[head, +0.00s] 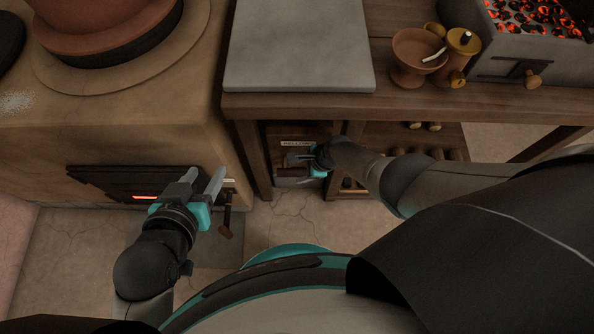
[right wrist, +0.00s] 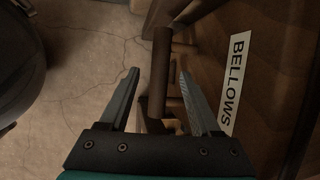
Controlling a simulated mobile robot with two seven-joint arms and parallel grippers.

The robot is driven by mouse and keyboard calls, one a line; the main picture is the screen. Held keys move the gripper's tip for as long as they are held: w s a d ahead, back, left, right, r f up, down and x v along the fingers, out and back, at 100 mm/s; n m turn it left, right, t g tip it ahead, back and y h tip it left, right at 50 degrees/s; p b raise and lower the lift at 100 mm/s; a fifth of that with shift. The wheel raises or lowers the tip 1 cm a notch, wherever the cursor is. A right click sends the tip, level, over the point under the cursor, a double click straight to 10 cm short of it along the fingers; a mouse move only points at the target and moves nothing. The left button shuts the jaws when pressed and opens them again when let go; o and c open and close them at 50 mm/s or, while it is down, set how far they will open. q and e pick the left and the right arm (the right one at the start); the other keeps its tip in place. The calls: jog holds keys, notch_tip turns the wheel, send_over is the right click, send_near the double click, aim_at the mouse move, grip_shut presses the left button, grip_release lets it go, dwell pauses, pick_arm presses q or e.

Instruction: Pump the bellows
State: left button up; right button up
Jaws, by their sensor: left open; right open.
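The bellows (head: 283,134) are a wooden unit under the table, with a pale label reading BELLOWS (right wrist: 235,82). A dark brown bar handle (right wrist: 161,72) stands out beside the label in the right wrist view. My right gripper (head: 290,168) is at the front of the bellows. In the right wrist view (right wrist: 158,78) its jaws are open, with one finger on each side of the handle as seen there; I cannot tell whether they touch it. My left gripper (head: 204,178) is open and empty in front of the clay oven.
The clay oven (head: 120,135) has a dark slotted grate (head: 125,183) with a glow and a wooden handle (head: 226,222) near my left gripper. The table (head: 420,105) carries a grey slab (head: 300,45), a bowl (head: 412,60), brass vessels and a coal brazier (head: 530,50). Cracked floor (head: 300,222) is clear below.

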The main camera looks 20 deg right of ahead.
aim_at(296, 172)
jog(key=shift+w+a+f+b, duration=0.2)
jog(key=shift+f+b, duration=0.35)
jog(key=shift+f, duration=0.05)
jog(key=shift+w+a+f+b, duration=0.1)
jog(key=shift+w+f+b, duration=0.05)
jog(key=shift+f+b, duration=0.25)
jog(key=shift+a+f+b, duration=0.15)
jog(key=shift+f+b, duration=0.15)
jog(key=shift+b, duration=0.1)
pick_arm(q)
jog(key=shift+s+d+r+n+t+h+b, duration=0.15)
jog(key=shift+d+r+t+h, duration=0.4)
jog(key=shift+d+t, duration=0.4)
jog(key=shift+d+r+n+t+h+b, duration=0.1)
jog(key=shift+d+r+t+h, duration=0.45)
jog(key=shift+t, duration=0.55)
jog(key=shift+s+d+r+n+t+h+b, duration=0.15)
jog(key=shift+d+r+t+h, duration=0.3)
jog(key=shift+d+t, duration=0.5)
pick_arm(e)
jog(key=shift+w+a+f, duration=0.1)
jog(key=shift+w+f, duration=0.05)
jog(key=shift+f, duration=0.1)
pick_arm(q)
jog(key=shift+w+a+r, duration=0.1)
pick_arm(e)
grip_shut()
